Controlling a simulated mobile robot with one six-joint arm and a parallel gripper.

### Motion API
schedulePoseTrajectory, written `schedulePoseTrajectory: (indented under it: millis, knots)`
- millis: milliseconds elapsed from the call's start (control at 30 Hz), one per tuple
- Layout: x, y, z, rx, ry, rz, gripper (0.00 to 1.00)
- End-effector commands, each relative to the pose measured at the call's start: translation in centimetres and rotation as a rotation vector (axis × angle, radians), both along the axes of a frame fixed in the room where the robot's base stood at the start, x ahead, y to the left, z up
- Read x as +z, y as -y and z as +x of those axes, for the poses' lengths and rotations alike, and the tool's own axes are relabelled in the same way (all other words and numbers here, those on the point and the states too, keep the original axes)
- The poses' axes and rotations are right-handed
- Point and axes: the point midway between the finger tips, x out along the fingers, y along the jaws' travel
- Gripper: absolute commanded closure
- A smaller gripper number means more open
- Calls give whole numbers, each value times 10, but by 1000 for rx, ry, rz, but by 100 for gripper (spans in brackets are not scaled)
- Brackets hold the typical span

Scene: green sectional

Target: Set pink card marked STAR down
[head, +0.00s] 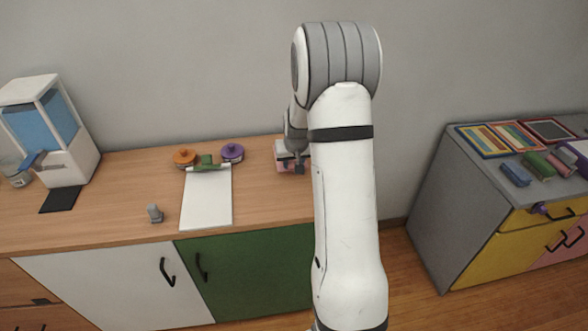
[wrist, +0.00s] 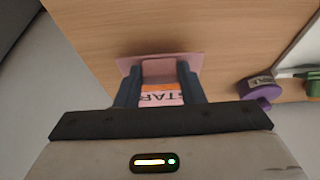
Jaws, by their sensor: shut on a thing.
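The pink card marked STAR (wrist: 158,70) is between the two fingers of my gripper (wrist: 157,78) in the wrist view. Its orange and white label with the letters "STAR" faces the camera, partly cut off by the gripper body. My gripper is shut on it. In the head view my gripper (head: 298,166) is at the back right of the wooden counter, mostly hidden behind my arm. A bit of pink (head: 283,167) shows beside it there. I cannot tell whether the card touches the counter.
On the wooden counter (head: 120,215) are a purple round thing (head: 232,152), an orange one (head: 184,157), a green clip on a white board (head: 207,200), a small grey object (head: 155,213) and a white dispenser (head: 75,150). A grey cabinet (head: 440,200) stands apart at right.

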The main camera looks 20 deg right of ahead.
Motion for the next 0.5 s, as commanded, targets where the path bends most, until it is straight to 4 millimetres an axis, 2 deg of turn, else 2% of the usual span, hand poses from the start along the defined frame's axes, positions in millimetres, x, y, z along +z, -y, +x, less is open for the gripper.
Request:
schedulePoseTrajectory:
  millis: [167,300,500]
  knots:
    - [-16,5,-2,-9,-3,0,86]
    - [-36,6,-3,-11,-3,0,86]
    - [-40,8,-2,-14,1,-1,86]
